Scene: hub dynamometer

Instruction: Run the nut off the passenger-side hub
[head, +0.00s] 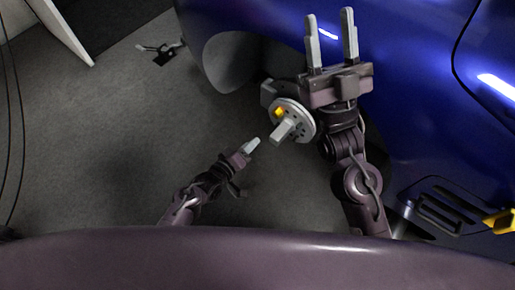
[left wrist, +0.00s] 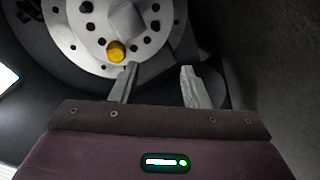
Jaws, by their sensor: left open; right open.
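The hub (head: 304,113) is a pale round disc with dark holes, beside the blue car's wheel opening. One yellow nut (head: 279,112) sits on its face, and a grey block-shaped piece (head: 284,132) sticks out from its middle. My left gripper (head: 252,146) is open, below and left of the hub, apart from it. In the left wrist view the yellow nut (left wrist: 116,51) is up and left of my two spread fingers (left wrist: 160,72), with nothing between them. My right gripper (head: 330,22) is open and empty, fingers up, in front of the blue body above the hub.
The blue car body (head: 420,80) fills the right side. A small dark item with a pale handle (head: 162,50) lies on the floor at the upper left. A yellow piece (head: 500,220) shows at the right edge. The grey floor (head: 100,140) at left is mostly clear.

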